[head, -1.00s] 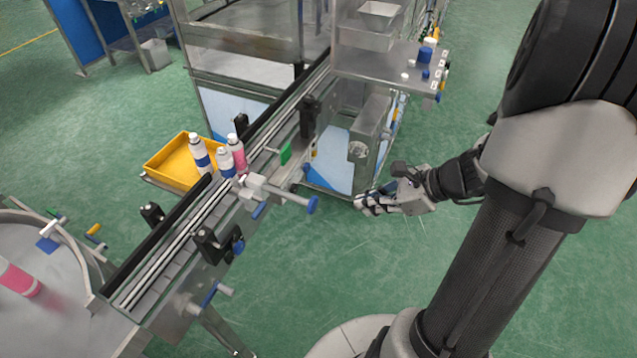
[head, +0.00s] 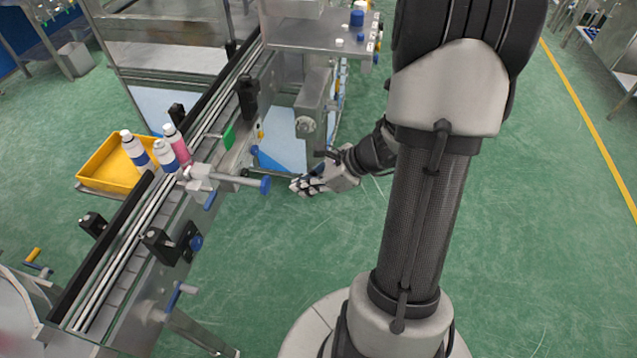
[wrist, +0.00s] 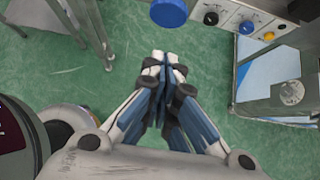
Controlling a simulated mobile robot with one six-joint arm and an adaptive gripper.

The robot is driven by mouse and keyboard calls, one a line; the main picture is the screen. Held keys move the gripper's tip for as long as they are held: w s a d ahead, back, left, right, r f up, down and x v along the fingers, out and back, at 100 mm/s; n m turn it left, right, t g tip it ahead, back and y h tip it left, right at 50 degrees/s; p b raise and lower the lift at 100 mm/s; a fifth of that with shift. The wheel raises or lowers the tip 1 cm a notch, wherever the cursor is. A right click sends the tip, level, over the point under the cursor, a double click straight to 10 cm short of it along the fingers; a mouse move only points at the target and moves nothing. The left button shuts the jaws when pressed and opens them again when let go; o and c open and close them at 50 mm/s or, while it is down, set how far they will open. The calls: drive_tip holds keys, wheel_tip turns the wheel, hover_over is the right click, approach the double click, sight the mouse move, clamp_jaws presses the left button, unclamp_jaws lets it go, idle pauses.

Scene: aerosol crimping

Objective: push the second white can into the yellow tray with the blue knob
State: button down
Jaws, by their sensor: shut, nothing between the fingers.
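The blue knob (head: 265,185) ends a rod of the pusher fixed across the near side of the conveyor; it also shows at the top of the wrist view (wrist: 168,12). The second white can (head: 166,156), with a blue band, stands upright on the conveyor at the pusher's far end. Another white can (head: 134,149) stands at the tray side; its base is partly hidden by the black rail. The yellow tray (head: 95,180) lies beyond the conveyor. My gripper (head: 294,187) is shut and empty, just right of the knob and apart from it; its fingertips (wrist: 163,58) point toward it.
A pink can (head: 178,144) stands close behind the second white can. The conveyor has black clamps (head: 160,243) and another blue-ended handle (head: 187,288) on its near side. A machine with a control panel (wrist: 255,22) stands beyond my gripper. Green floor is open to the right.

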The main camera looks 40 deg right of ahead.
sight(235, 177)
drive_tip(key=shift+w+a+f+b, duration=0.35)
drive_tip(key=shift+w+a, duration=0.5)
drive_tip(key=shift+w, duration=0.2)
drive_tip(key=shift+w+a+f+b, duration=0.2)
drive_tip(key=shift+w+a+f, duration=0.1)
drive_tip(key=shift+w+a, duration=0.65)
drive_tip(key=shift+d, duration=0.15)
drive_tip(key=shift+w, duration=0.15)
drive_tip(key=w+a, duration=0.2)
drive_tip(key=w, duration=0.1)
drive_tip(key=w+a, duration=0.5)
drive_tip(key=w, duration=0.1)
drive_tip(key=shift+w+a+b, duration=0.3)
drive_tip(key=shift+b, duration=0.1)
drive_tip(key=shift+r, duration=0.1)
